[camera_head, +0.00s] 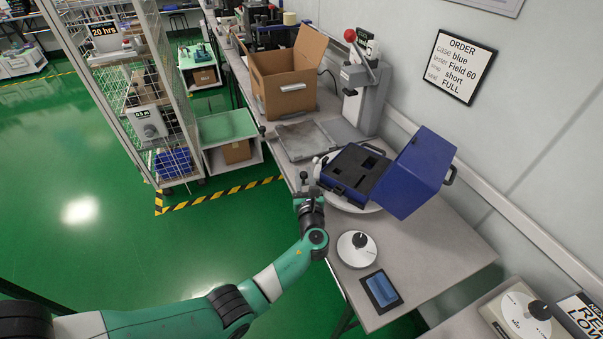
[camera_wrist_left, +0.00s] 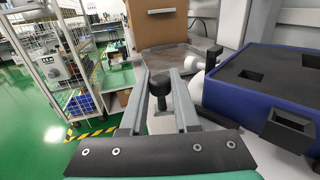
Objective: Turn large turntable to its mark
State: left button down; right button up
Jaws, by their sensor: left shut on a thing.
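The large turntable is a white disc (camera_head: 352,207) on the workbench, mostly hidden under an open blue case (camera_head: 336,189). The case has a dark foam insert, and its lid (camera_head: 420,172) stands open to the right. My left gripper (camera_head: 304,183) is at the turntable's left edge. In the left wrist view its two grey fingers (camera_wrist_left: 160,92) are shut on a black-topped knob (camera_wrist_left: 159,84) beside the turntable's white edge (camera_wrist_left: 196,86). The case also shows there, to the right. I cannot make out the turntable's mark. My right gripper is not in view.
A smaller white disc with a black knob (camera_head: 357,249) and a blue device in a black tray (camera_head: 380,291) lie nearer on the bench. A grey press with a red ball (camera_head: 361,92) and an open cardboard box (camera_head: 285,84) stand behind. Green floor lies left.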

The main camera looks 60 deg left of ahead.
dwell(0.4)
pick_arm(q)
jog(key=c, duration=0.7)
grip_release()
jog(key=shift+o, duration=0.2)
jog(key=shift+s, duration=0.1)
